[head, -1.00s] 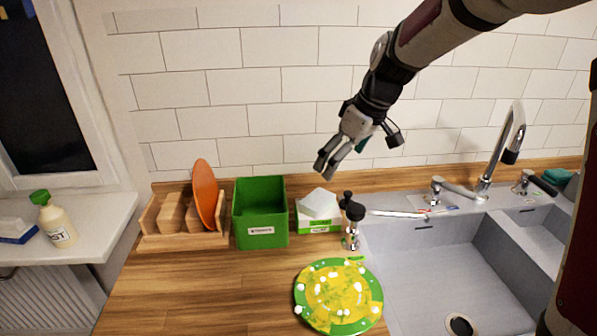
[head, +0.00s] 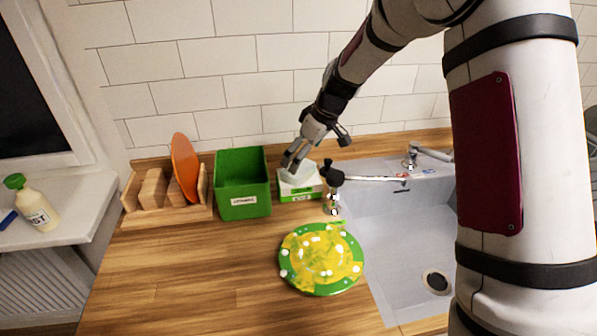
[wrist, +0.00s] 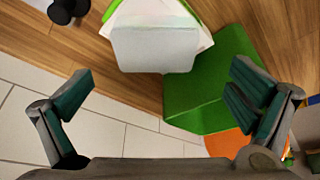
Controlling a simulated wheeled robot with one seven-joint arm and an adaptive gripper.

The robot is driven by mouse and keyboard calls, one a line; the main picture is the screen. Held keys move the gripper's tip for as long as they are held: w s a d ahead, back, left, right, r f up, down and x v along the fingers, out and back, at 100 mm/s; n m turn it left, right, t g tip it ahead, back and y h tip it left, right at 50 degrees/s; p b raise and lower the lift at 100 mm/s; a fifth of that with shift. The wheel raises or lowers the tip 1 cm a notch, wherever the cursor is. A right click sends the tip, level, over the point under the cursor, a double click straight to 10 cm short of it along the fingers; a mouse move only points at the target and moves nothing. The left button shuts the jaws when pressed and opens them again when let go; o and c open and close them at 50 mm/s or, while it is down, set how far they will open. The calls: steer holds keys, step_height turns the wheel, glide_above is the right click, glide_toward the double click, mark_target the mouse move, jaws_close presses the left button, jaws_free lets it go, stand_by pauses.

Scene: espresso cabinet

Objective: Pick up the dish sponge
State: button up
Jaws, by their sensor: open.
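A pale white block (head: 301,174), which looks like the dish sponge, rests tilted in a small white-and-green box (head: 300,196) on the counter. In the wrist view the block (wrist: 155,48) shows plainly, with the box's white and green edges behind it. My gripper (head: 292,162) is just above the block, pointing down and left, and partly overlaps it in the head view. In the wrist view my gripper (wrist: 163,80) is open, fingers wide apart, with nothing between the pads. The block lies ahead of the gap. I cannot tell whether a finger touches it.
A green bin (head: 243,207) stands close left of the box. A wooden rack (head: 165,216) with an orange plate (head: 185,168) is farther left. A dirty green plate (head: 318,288) lies in front.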

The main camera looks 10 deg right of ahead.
mark_target(300, 168)
steer(key=x, duration=0.5)
steer(key=shift+d+p, duration=0.4)
steer(key=shift+c, duration=0.2)
steer(key=c, duration=0.8)
step_height(300, 168, up, 10)
steer(key=shift+b, duration=0.8)
steer(key=shift+o, duration=0.2)
